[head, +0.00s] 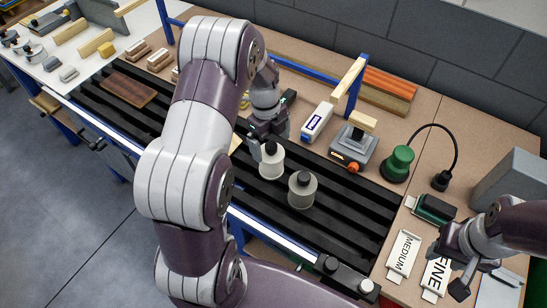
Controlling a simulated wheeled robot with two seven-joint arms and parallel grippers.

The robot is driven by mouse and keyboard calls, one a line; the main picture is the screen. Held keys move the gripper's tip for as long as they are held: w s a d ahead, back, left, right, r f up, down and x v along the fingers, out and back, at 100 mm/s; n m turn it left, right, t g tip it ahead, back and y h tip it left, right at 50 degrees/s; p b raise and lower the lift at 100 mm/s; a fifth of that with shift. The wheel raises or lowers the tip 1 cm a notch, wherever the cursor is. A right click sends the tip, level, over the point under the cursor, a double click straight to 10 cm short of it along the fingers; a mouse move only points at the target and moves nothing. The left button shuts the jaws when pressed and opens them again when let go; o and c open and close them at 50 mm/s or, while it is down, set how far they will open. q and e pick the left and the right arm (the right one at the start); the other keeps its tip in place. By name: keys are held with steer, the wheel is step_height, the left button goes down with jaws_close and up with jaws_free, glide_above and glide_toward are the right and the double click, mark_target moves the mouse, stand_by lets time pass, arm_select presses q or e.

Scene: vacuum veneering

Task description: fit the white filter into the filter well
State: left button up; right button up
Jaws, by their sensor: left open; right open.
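I cannot surely pick out the white filter or the filter well in the head view. Two pale round pieces with dark knobs stand on the black slatted bed: a near one (301,194) in the open and a far one (271,168) just below my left gripper. My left gripper (268,143) is open, pointing down above the far piece; I cannot tell whether it touches it. A grey device (352,148) with an orange knob stands to its right. My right gripper (451,270) is open at the lower right, above the card marked FINE (436,274).
A green round unit (398,163) with a black cable stands on the right. A MEDIUM card (403,251) lies beside the FINE card. A brown board (128,89) lies on the slatted bed (340,225). A blue frame (355,92) rises behind. My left arm hides the middle.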

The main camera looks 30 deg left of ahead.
mark_target(271, 155)
arm_select(q)
steer(key=f, duration=0.1)
steer(key=f+p, duration=0.1)
steer(key=f, duration=0.1)
steer(key=f+p, duration=0.1)
steer(key=f, duration=0.1)
steer(key=shift+s+f, duration=0.1)
steer(key=shift+s, duration=0.2)
steer(key=shift+f, duration=0.3)
steer(key=shift+w+d, duration=0.15)
steer(key=c, duration=1.1)
